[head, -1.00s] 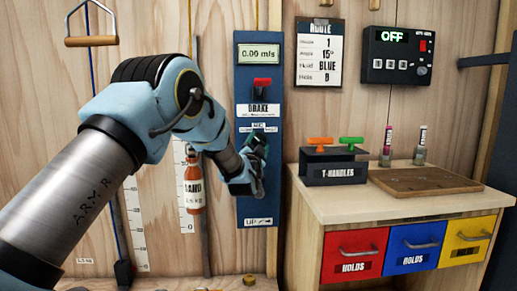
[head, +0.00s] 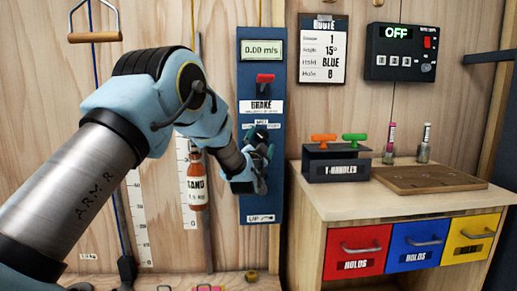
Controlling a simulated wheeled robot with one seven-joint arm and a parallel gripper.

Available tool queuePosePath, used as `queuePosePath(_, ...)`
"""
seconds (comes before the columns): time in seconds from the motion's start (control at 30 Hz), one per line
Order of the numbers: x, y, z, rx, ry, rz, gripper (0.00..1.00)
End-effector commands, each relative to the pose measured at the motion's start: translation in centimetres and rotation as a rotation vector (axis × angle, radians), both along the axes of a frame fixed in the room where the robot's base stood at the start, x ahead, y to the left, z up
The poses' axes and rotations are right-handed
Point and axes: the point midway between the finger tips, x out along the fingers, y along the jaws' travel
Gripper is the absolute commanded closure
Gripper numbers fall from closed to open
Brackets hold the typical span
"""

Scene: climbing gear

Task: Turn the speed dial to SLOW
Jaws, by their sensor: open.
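The blue control panel (head: 262,90) stands upright on the wooden wall, with a display (head: 263,50) reading 0.00 m/s. Below it are a red switch (head: 265,79) and a BRAKE label. The speed dial is at the panel's middle, with a MED label (head: 262,122) above it; my gripper covers most of it, so its pointer cannot be read. My gripper (head: 264,160) is at the dial, open, fingers toward the panel. I cannot tell whether the fingers touch the dial. An UP label (head: 260,218) is at the panel's bottom.
A wooden cabinet (head: 400,205) with red, blue and yellow drawers stands to the right, bearing a black T-handle holder (head: 336,165) and a brown tray (head: 425,180). A SAND bottle (head: 196,180) hangs left of the panel. A black timer box (head: 400,52) reads OFF.

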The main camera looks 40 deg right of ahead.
Motion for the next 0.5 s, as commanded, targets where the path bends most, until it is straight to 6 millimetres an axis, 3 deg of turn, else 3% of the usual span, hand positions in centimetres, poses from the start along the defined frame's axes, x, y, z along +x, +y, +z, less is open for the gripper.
queuePosePath(0.5,-4.9,7.0,-2.6,0.000,0.001,-0.001,0.00)
